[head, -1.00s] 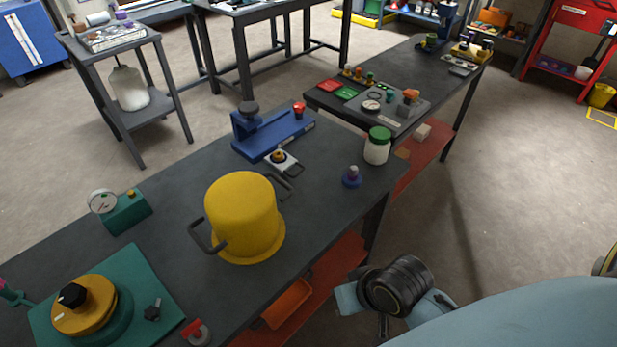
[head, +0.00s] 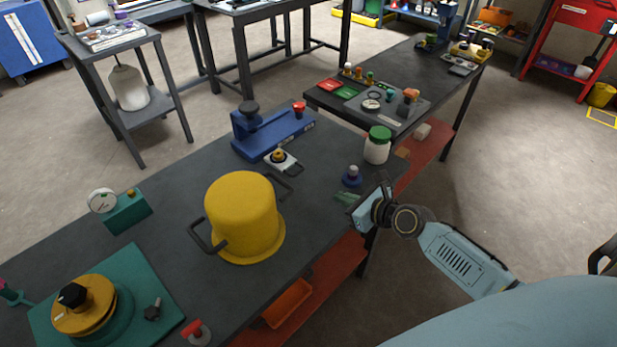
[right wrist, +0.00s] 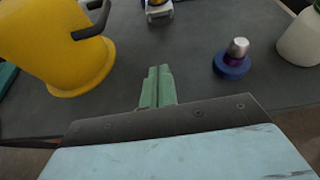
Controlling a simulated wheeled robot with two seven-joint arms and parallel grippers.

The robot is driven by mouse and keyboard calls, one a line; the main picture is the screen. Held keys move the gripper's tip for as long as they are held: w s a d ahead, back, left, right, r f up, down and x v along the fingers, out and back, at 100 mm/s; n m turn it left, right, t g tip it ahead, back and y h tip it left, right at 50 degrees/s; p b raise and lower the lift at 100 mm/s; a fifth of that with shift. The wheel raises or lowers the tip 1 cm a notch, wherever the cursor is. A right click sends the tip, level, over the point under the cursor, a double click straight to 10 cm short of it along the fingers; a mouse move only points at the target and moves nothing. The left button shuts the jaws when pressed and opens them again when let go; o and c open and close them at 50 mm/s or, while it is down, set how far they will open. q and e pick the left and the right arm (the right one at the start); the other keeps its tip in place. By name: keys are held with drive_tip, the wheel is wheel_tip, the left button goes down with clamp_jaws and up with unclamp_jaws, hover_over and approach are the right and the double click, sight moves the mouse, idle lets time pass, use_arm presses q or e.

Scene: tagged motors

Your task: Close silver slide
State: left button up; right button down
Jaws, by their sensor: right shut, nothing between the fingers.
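A small silver slide piece with a brass-coloured knob (head: 282,160) lies on the dark bench by the front edge of the blue fixture (head: 272,132). I cannot tell from its looks whether it is open or shut. Its near end shows at the top of the right wrist view (right wrist: 158,12). My right gripper (head: 347,197) is over the bench's right edge, its green fingers together and empty. In the right wrist view the fingers (right wrist: 158,85) point toward the slide piece, apart from it. My left gripper is not in view.
A yellow pot (head: 242,215) with dark handles stands left of my right gripper. A blue-based silver knob (head: 352,177) and a white jar with a green lid (head: 377,147) stand close by on the right. Bare bench lies between the fingers and the slide piece.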

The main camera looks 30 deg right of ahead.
sight(318, 196)
drive_tip(key=shift+w+d+m, duration=0.3)
drive_tip(key=shift+w+f, duration=0.1)
drive_tip(key=shift+w, duration=0.2)
drive_tip(key=b+x, duration=0.3)
drive_tip(key=x, duration=0.6)
drive_tip(key=shift+w+b, duration=0.15)
drive_tip(key=shift+b, duration=0.15)
drive_tip(key=shift+w+a+r, duration=0.1)
drive_tip(key=shift+w+a, duration=0.1)
drive_tip(key=shift+w, duration=0.35)
drive_tip(key=shift+w+a+r, duration=0.15)
drive_tip(key=shift+w+a, duration=0.05)
drive_tip(key=shift+w, duration=0.4)
drive_tip(key=shift+w+a+r, duration=0.15)
drive_tip(key=shift+w+a, duration=0.1)
drive_tip(key=shift+w, duration=0.45)
